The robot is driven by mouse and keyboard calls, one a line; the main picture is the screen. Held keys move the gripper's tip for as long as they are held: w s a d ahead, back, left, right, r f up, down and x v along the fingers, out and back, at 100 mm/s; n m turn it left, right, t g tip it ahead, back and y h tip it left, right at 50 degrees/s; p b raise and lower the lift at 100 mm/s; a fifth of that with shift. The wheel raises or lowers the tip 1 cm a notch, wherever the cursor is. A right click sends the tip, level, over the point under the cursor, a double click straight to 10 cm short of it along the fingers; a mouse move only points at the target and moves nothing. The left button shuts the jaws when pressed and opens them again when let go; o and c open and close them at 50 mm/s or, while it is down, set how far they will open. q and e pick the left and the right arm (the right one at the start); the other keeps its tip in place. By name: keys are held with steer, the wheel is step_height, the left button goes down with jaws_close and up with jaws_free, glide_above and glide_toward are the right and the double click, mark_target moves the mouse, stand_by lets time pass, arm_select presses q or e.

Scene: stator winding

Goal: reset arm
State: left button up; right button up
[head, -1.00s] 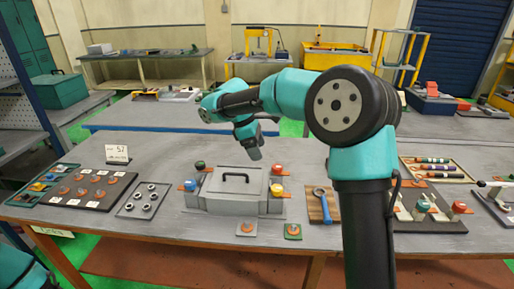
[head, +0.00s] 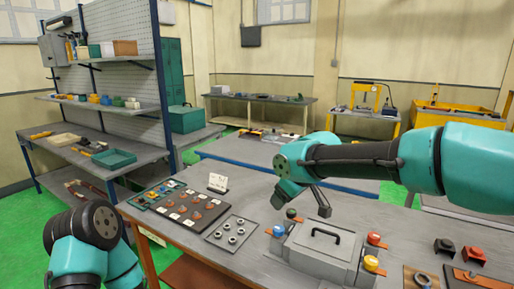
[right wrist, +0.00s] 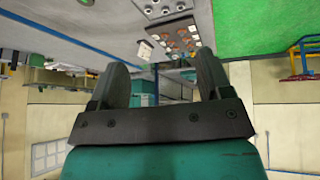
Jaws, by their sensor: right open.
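My right arm comes in from the right in the head view, and its gripper (head: 319,202) hangs above the table, just over the back left of a grey box with a black handle (head: 325,245). In the right wrist view the two dark fingers of my right gripper (right wrist: 158,85) stand wide apart with nothing between them. My left arm (head: 88,240) shows at the lower left of the head view, off the table's left side. Its gripper is out of the frame.
A tray of copper-coloured parts (head: 190,212) and a tray of metal rings (head: 231,232) lie left of the box. A small white card (head: 217,182) stands behind them. Coloured spools, one yellow (head: 371,263), sit around the box. A shelf rack (head: 110,90) stands at the left.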

steer(key=s+a+r+m+t+y, duration=0.6)
steer(key=s+a+r+y, duration=0.3)
steer(key=s+a+r, duration=0.45)
steer(key=w+d+f+m+g+h, duration=0.1)
steer(key=w+d+f+h, duration=0.15)
steer(key=f, duration=0.85)
steer(key=w+d+f+m+g+h, duration=0.1)
steer(key=w+d+f+g, duration=0.15)
steer(key=f, duration=0.85)
steer(key=w+d+f+m+g+h, duration=0.15)
steer(key=d+f, duration=0.25)
steer(key=f, duration=0.7)
steer(key=s+d+f+g+h, duration=0.1)
steer(key=s+d+f, duration=0.4)
steer(key=f, duration=0.5)
steer(key=s+d+f+m+g+h, duration=0.1)
steer(key=s+d+f+g, duration=0.1)
steer(key=s+d+f, duration=0.4)
steer(key=s+d+f+g+h, duration=0.1)
steer(key=s+d+f, duration=0.4)
steer(key=f, duration=1)
steer(key=d+g, duration=0.1)
steer(key=d, duration=0.2)
steer(key=shift+s+f+h, duration=0.3)
steer(key=shift+f+h, duration=0.05)
steer(key=shift+h, duration=0.05)
steer(key=shift+m, duration=0.35)
